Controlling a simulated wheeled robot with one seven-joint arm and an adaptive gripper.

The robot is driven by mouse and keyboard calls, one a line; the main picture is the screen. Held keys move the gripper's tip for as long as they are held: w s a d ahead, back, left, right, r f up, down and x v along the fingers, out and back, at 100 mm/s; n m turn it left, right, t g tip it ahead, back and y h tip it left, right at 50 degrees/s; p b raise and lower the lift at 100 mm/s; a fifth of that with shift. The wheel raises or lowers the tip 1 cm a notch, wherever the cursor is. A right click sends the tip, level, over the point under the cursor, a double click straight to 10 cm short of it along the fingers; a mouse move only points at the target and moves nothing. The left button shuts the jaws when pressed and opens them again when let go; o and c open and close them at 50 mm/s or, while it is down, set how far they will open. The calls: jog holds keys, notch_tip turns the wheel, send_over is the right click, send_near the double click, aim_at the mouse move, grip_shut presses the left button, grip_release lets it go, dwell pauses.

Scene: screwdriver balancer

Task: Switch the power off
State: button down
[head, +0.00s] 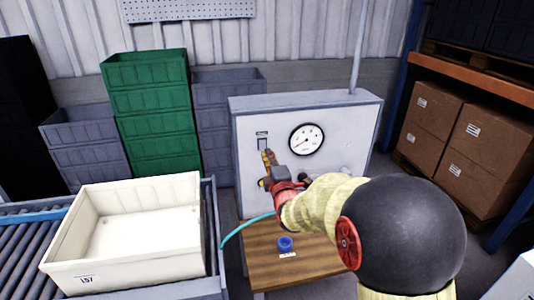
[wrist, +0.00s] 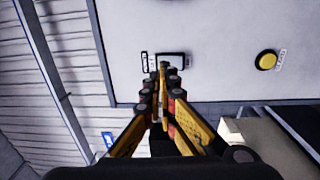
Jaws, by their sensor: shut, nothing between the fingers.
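A grey control box (head: 345,125) stands on the wooden table and carries a round gauge (head: 306,139). The power switch (head: 262,143), a small dark-framed rectangle, is on the box's front face left of the gauge. My gripper (head: 267,158) is shut and empty, just below the switch in the head view. In the wrist view, my gripper's closed fingertips (wrist: 163,68) overlap the lower left of the switch (wrist: 172,56) and partly hide it. I cannot tell whether they touch it, nor which way the switch is set.
A yellow button (wrist: 266,60) is on the same panel. The wooden table (head: 262,262) holds a blue ring-shaped object (head: 285,243), with a teal hose (head: 240,228) nearby. A cream crate (head: 70,245) sits on the conveyor at left. Green bins (head: 150,105) stand behind; cardboard boxes (head: 480,140) are at right.

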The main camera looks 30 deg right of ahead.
jog(key=r+v, duration=0.1)
jog(key=v, duration=0.6)
jog(key=shift+r+p, duration=0.2)
jog(key=shift+p, duration=0.25)
jog(key=shift+s+a, duration=0.1)
jog(key=shift+s, duration=0.05)
jog(key=s+f+m+g+y, duration=0.1)
jog(key=s+f+m+g, duration=0.15)
jog(key=f, duration=0.35)
jog(key=s+f+m+g, duration=0.1)
jog(key=f+m+g, duration=0.25)
jog(key=f, duration=0.25)
jog(key=s+a+f+m+g+y, duration=0.2)
jog(key=s+a+f+m+g, duration=0.2)
jog(key=s+m, duration=0.3)
jog(key=s+a+r+m+g+y, duration=0.1)
jog(key=s+a+r+m+g, duration=0.15)
jog(key=s+a, duration=0.4)
jog(key=s+a+r+m+g, duration=0.1)
jog(key=s+a+r, duration=0.2)
jog(key=s, duration=0.7)
jog(key=s+a+r+n+t+y, duration=0.1)
jog(key=s+a+r, duration=0.2)
jog(key=r, duration=0.3)
jog(key=shift+a+r+n, duration=0.35)
jog(key=shift+a, duration=0.3)
